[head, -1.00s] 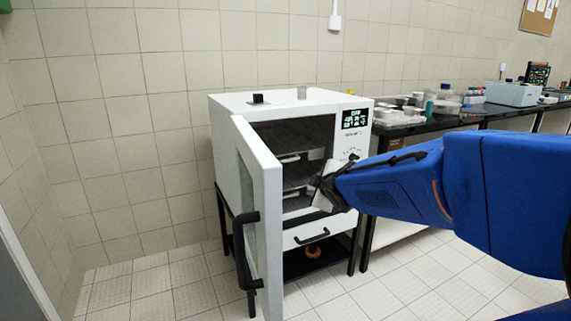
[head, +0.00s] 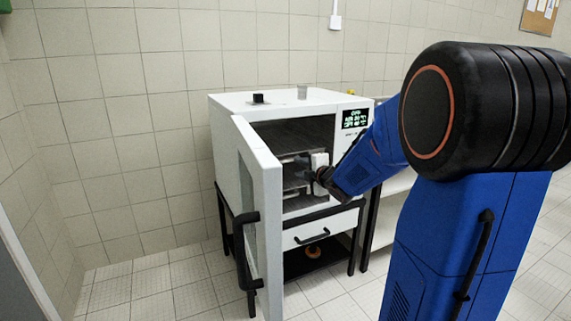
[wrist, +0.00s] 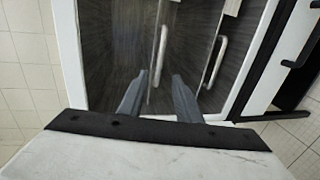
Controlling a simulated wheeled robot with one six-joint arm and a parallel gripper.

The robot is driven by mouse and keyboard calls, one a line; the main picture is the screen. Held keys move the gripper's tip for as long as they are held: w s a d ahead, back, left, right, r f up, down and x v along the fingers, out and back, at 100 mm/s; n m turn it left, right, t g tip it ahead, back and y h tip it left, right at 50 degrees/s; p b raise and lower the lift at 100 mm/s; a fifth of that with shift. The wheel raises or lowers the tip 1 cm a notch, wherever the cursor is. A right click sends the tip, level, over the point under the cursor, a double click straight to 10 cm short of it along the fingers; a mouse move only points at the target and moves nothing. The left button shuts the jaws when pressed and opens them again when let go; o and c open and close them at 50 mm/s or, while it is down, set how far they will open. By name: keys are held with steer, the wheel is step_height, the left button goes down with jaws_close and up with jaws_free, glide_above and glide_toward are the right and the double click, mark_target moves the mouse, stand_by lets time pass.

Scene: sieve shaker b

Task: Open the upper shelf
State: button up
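The white oven-like cabinet (head: 232,165) stands with its door (head: 262,185) swung open to the left. Inside, the upper shelf has a light handle (head: 289,159), and the lower shelf's handle (head: 292,191) is below it. My gripper (head: 311,173) is at the cabinet's opening, near the shelf handles. In the wrist view, the fingers of my gripper (wrist: 159,80) are apart. The upper shelf's handle (wrist: 161,52) runs through the gap between them, apparently untouched; depth is hard to judge. The lower shelf's handle (wrist: 218,60) lies right of the fingers.
A closed bottom drawer with a black handle (head: 312,239) is below the shelves. The open door with its black handle (head: 245,250) bounds the space on the left. A control display (head: 354,119) is on the cabinet's right front. Tiled floor (head: 165,285) is clear in front.

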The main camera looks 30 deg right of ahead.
mark_target(283, 162)
steer(key=x, duration=1.2)
steer(key=shift+w, duration=0.4)
jaws_close()
